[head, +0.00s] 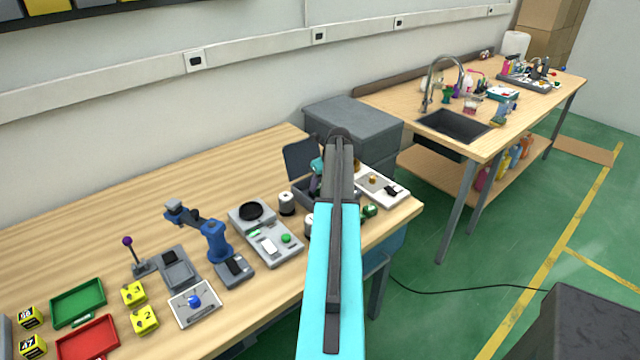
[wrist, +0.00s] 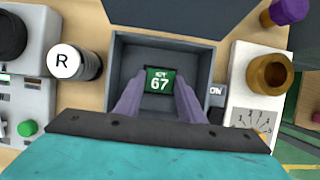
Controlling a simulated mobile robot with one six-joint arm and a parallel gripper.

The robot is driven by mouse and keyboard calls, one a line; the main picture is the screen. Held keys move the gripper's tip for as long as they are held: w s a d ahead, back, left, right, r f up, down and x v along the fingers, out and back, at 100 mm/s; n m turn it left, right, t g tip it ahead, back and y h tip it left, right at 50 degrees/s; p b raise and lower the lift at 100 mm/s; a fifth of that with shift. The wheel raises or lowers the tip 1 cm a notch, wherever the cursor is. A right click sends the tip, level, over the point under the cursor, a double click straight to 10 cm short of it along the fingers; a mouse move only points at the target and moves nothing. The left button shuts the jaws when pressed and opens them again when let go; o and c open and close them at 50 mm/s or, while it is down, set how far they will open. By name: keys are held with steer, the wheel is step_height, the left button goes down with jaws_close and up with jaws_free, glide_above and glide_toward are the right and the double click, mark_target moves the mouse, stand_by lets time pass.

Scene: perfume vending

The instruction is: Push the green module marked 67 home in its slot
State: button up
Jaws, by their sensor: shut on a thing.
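The green module (wrist: 159,80), marked 67 in white, is inside a grey square open box (wrist: 190,60) in the wrist view. My gripper (wrist: 158,92) reaches down into this box, with its two purple fingers closed on the module's left and right sides. The module's label faces up towards the camera. Its lower part and the slot beneath it are hidden, so I cannot tell how deep it sits. In the head view my arm covers the module and most of the box.
A cylinder marked R (wrist: 75,61) stands close left of the box.

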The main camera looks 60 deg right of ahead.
steer(key=shift+f, duration=0.6)
stand_by(0.9)
